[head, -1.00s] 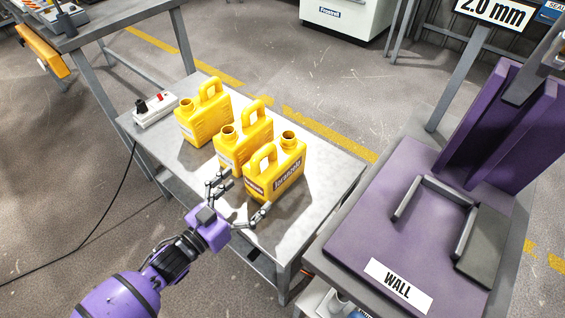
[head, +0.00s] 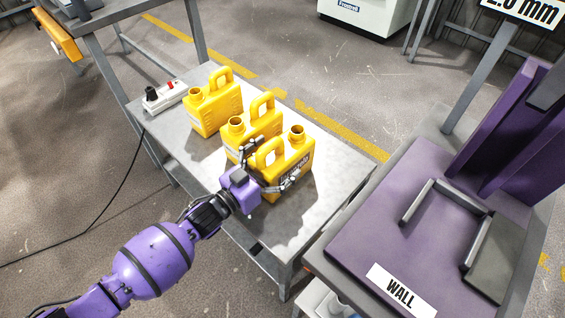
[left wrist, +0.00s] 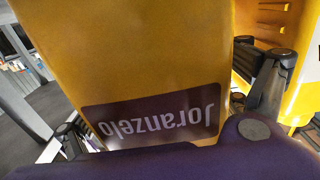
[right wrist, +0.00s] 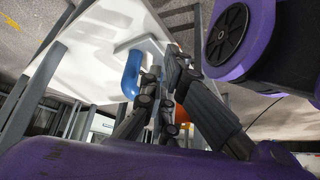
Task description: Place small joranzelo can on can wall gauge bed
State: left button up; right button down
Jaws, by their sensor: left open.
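The yellow Joranzelo can (head: 298,156) stands upright at the near end of a row of three yellow cans on the metal table. My left gripper (head: 271,166) is open, with one finger on each side of this can; contact cannot be told. The can wall gauge bed (head: 375,215) is a purple slab marked "WALL" at the right, with a grey bracket and block on it. My right gripper (right wrist: 160,90) shows only in the right wrist view, its dark fingers close together; their opening is unclear.
The middle yellow can (head: 240,137) stands close behind the Joranzelo can, and the far yellow can (head: 213,110) is beyond it. A white power strip (head: 165,96) lies at the table's far left. Purple upright plates (head: 500,135) rise behind the bed. The table's right part is bare.

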pick_arm(q)
jog(key=c, duration=1.4)
jog(key=shift+o, duration=0.2)
jog(key=shift+r, duration=0.1)
